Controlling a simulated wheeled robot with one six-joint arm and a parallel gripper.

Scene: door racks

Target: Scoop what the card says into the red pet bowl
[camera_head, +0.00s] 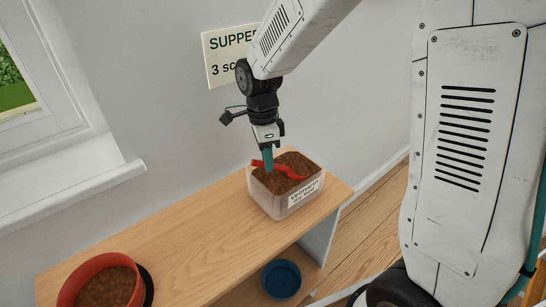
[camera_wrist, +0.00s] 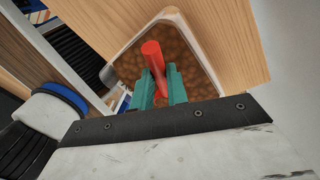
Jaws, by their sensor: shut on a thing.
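The card (camera_head: 222,55) on the wall reads "SUPPER" and "3 sc..."; my arm hides the rest. A clear bin (camera_head: 262,205) with brown kibble (camera_head: 300,160) stands on the wooden shelf top; it also shows in the wrist view (camera_wrist: 118,62). A red scoop (camera_head: 288,172) lies tilted at the kibble surface; how deep its head sits is unclear. My gripper (camera_head: 268,165) points down over the bin, its teal fingers shut on the scoop, also seen in the wrist view (camera_wrist: 153,58). The red pet bowl (camera_head: 75,285), cut off at the lower left, holds brown kibble.
The wooden top (camera_head: 180,225) is clear between bin and red bowl. A dark round thing (camera_head: 147,287) is partly hidden beside the red bowl. A blue bowl (camera_head: 281,279) sits lower, under the top. The wall and window sill (camera_head: 75,195) run behind.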

